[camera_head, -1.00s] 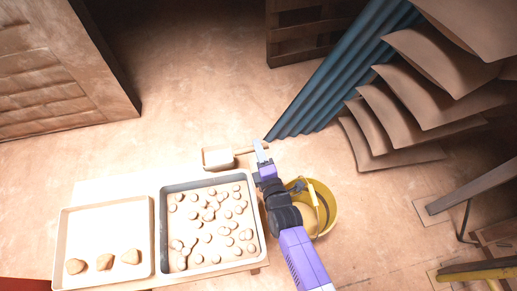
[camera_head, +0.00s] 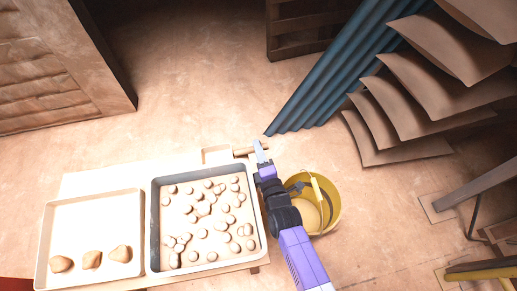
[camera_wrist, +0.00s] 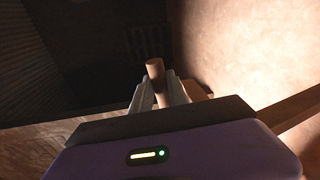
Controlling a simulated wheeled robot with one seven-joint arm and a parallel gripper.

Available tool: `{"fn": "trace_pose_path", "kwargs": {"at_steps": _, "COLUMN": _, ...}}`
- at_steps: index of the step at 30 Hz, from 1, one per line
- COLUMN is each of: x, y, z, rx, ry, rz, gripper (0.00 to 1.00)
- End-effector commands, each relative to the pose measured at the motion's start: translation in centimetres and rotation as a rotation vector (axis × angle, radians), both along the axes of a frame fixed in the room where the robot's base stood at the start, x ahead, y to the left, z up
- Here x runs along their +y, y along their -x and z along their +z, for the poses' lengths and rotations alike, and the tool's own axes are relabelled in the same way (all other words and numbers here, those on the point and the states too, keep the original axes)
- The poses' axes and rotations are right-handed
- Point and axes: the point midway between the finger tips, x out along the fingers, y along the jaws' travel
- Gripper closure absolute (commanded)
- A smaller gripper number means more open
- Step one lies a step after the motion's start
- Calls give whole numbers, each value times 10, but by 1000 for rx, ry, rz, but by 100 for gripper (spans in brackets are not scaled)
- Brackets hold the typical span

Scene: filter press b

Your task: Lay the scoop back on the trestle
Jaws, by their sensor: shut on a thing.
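The scoop (camera_head: 216,155) is pale and box-shaped, with a wooden handle (camera_head: 243,151) pointing right. My gripper (camera_head: 260,148) is shut on the handle's end; the wrist view shows the round handle (camera_wrist: 156,72) between the two fingers (camera_wrist: 160,92). The scoop's pan is at the far right corner of the pale trestle top (camera_head: 110,178), just behind the grey-rimmed tray. Its pale front blends with the top, so I cannot tell whether it touches. The handle and my gripper are out past the trestle's right end.
The grey-rimmed tray (camera_head: 155,225) holds many round lumps. A pale tray (camera_head: 45,240) to its left holds three lumps. A yellow bucket (camera_head: 334,205) stands right of my arm. Blue ribbed panels (camera_head: 325,75) and curved brown plates (camera_head: 395,155) are behind on the right.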

Motion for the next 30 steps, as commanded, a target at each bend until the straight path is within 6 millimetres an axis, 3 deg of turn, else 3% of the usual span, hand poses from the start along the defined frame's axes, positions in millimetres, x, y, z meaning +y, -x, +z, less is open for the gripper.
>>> {"fn": "trace_pose_path", "kwargs": {"at_steps": 1, "x": 0, "y": -1, "z": 1, "rx": -1, "ry": -2, "rz": 0, "gripper": 100}}
{"fn": "trace_pose_path", "kwargs": {"at_steps": 2, "x": 0, "y": -1, "z": 1, "rx": -1, "ry": -2, "rz": 0, "gripper": 75}}
{"fn": "trace_pose_path", "kwargs": {"at_steps": 5, "x": 0, "y": 0, "z": 1, "rx": -1, "ry": -2, "rz": 0, "gripper": 55}}
{"fn": "trace_pose_path", "kwargs": {"at_steps": 17, "x": -2, "y": 7, "z": 1, "rx": 2, "ry": 3, "rz": 2, "gripper": 55}}
{"fn": "trace_pose_path", "kwargs": {"at_steps": 30, "x": -25, "y": 64, "z": 10, "rx": 0, "ry": 1, "rz": -1, "gripper": 55}}
